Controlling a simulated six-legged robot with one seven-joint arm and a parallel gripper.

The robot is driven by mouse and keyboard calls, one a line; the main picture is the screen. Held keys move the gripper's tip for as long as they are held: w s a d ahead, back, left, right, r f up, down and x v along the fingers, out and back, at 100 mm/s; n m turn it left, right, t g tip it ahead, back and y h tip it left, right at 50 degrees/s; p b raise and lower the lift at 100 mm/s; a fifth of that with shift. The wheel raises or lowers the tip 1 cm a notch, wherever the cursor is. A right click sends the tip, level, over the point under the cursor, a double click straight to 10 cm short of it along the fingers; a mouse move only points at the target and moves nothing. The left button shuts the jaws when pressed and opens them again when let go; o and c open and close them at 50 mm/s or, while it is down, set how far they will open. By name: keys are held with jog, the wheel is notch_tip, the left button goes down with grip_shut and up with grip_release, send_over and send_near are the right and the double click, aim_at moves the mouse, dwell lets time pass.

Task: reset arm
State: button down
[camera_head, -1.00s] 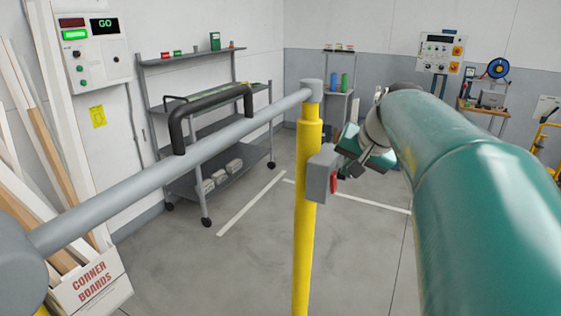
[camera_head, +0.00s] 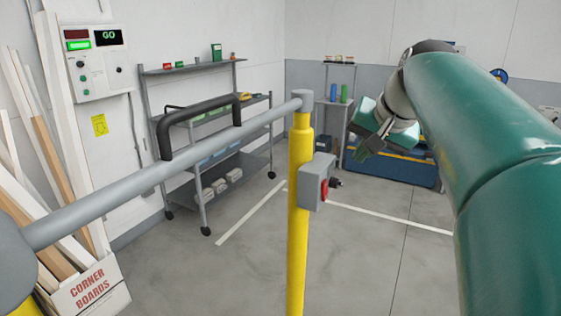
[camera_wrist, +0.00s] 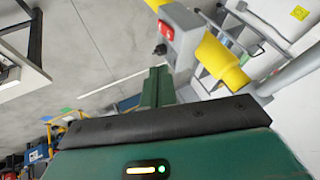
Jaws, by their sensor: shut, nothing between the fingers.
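My green arm (camera_head: 480,110) comes in from the right in the head view and bends down at the wrist. My gripper (camera_head: 360,155) hangs right of the yellow post, above the floor, pointing down and left. Its fingers are together with nothing seen between them. In the wrist view my gripper (camera_wrist: 156,88) shows as a green finger shape beyond the dark edge of the hand. It is apart from the grey box with a red part (camera_head: 318,182) on the post, which also shows in the wrist view (camera_wrist: 180,38).
A yellow post (camera_head: 299,210) with a grey bar (camera_head: 220,140) and black handle crosses the left. Behind stand a shelf cart (camera_head: 215,190) and a blue chest (camera_head: 390,170). A control panel (camera_head: 95,62) reads GO. Corner boards (camera_head: 90,290) stand at left. Floor between is clear.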

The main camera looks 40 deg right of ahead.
jog(key=shift+s+a+r, duration=0.1)
jog(key=shift+s+r, duration=0.1)
jog(key=shift+r, duration=0.35)
jog(key=w+a+f+n+y, duration=0.1)
jog(key=w+a+f+n, duration=0.15)
jog(key=a+f, duration=0.5)
jog(key=w+a+f+n+y, duration=0.15)
jog(key=a+f+n, duration=0.25)
jog(key=a, duration=0.7)
jog(key=s+a+f+n, duration=0.2)
jog(key=a+f, duration=0.3)
jog(key=a, duration=0.2)
jog(key=s+a+f+n+g, duration=0.1)
jog(key=a+f+n, duration=0.2)
jog(key=a+f, duration=0.3)
jog(key=shift+s+a+f, duration=0.3)
jog(key=shift+s+a, duration=0.05)
jog(key=shift+a, duration=0.05)
jog(key=shift+d, duration=0.1)
